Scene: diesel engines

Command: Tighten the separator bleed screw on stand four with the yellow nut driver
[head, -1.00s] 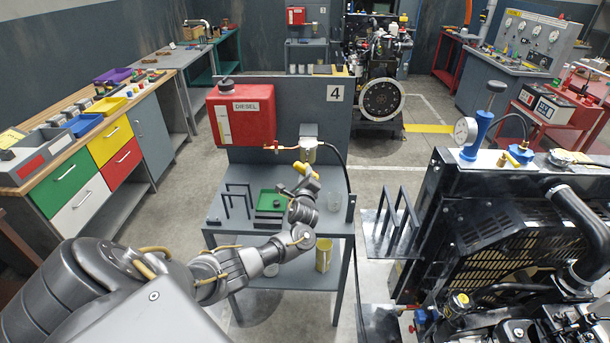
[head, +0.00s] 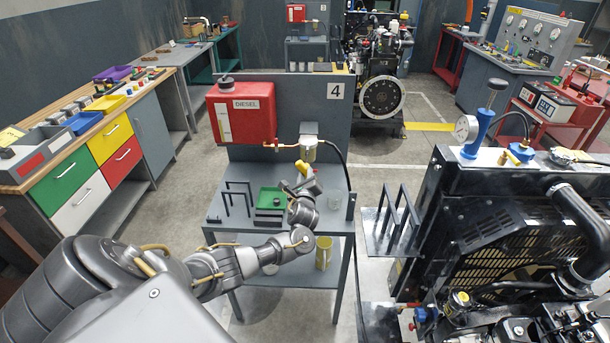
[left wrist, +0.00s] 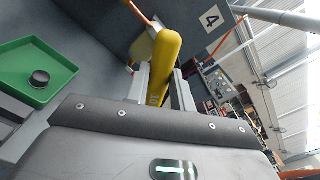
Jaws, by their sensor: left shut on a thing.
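The yellow nut driver (head: 302,167) is held in my left gripper (head: 305,187), just below the separator (head: 308,152) on stand four. In the left wrist view the yellow driver (left wrist: 163,62) stands between the two grey fingers of the gripper (left wrist: 161,92), which are shut on it. The driver's far end points away from the fingers. The separator hangs on the grey panel (head: 335,120) marked 4, at the end of a copper pipe from the red diesel tank (head: 241,112). The bleed screw is too small to make out. My right gripper is not in view.
A yellow cup (head: 323,252) is on the lower shelf. An engine (head: 510,220) stands close at the right.

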